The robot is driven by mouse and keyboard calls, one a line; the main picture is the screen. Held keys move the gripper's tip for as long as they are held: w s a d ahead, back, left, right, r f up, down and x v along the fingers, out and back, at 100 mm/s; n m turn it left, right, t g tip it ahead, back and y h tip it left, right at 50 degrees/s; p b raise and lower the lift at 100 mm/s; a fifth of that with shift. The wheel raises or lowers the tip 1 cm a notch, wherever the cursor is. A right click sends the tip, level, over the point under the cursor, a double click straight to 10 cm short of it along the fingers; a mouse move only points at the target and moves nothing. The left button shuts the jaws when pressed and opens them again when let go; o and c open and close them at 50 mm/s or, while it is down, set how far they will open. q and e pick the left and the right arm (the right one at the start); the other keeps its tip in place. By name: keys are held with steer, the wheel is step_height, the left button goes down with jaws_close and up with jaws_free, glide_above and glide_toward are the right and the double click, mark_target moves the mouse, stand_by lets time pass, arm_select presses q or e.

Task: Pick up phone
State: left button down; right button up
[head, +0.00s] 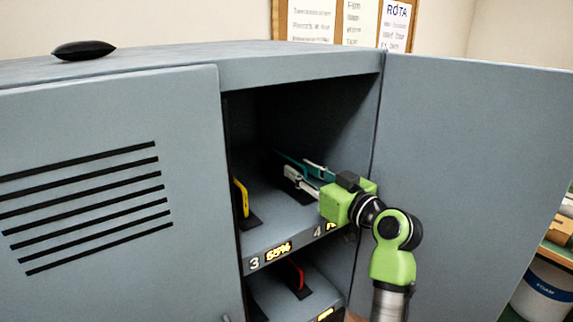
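My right gripper (303,168) is inside the upper compartment of the open grey locker (300,67), with its green body on the right and its fingers reaching in to the left. A teal phone (289,158), seen nearly edge-on, is at the fingers, above a dark stand (299,194) near the label 4. One finger is on its near side and one appears on its far side. Whether they press on it is not clear. A yellow phone (241,197) stands on a dark stand by the label 3. My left gripper is out of view.
A red phone (297,274) stands on the shelf below. The open locker door (465,150) is close to the right of my arm. A closed, slotted door (110,200) covers the left side. A black object (84,50) lies on top.

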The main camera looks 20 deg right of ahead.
steer(key=shift+x, duration=1.4)
steer(key=shift+s, duration=0.1)
jaws_close()
